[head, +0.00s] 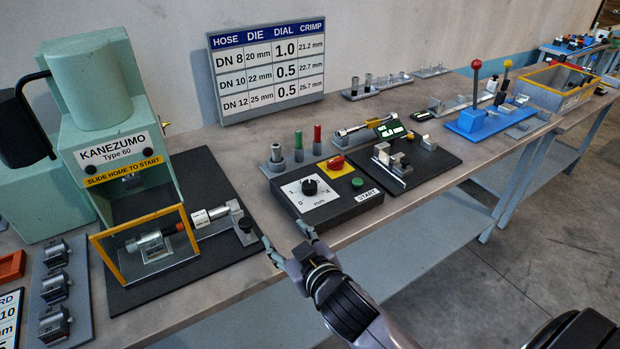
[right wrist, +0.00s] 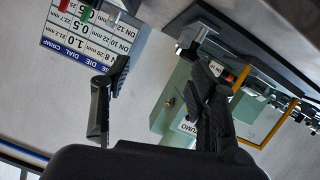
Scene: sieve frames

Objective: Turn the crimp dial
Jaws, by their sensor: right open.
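The crimp dial is a small black round knob (head: 310,187) on a white scale plate marked in mm, on top of a dark control box (head: 335,207). The direction its pointer faces is too small to read surely. My right gripper (head: 286,235) is open and empty at the table's front edge, in front of the box and apart from the knob. Its two spread fingers also show in the right wrist view (right wrist: 160,75), with nothing between them; the knob is not seen there. My left gripper is not in view.
A green press (head: 100,120) with a yellow guard frame stands left of the box. A red switch (head: 336,162) and green START button (head: 357,183) sit near the knob. Behind are upright pins and a chart board (head: 268,68). A fixture plate (head: 415,165) lies right.

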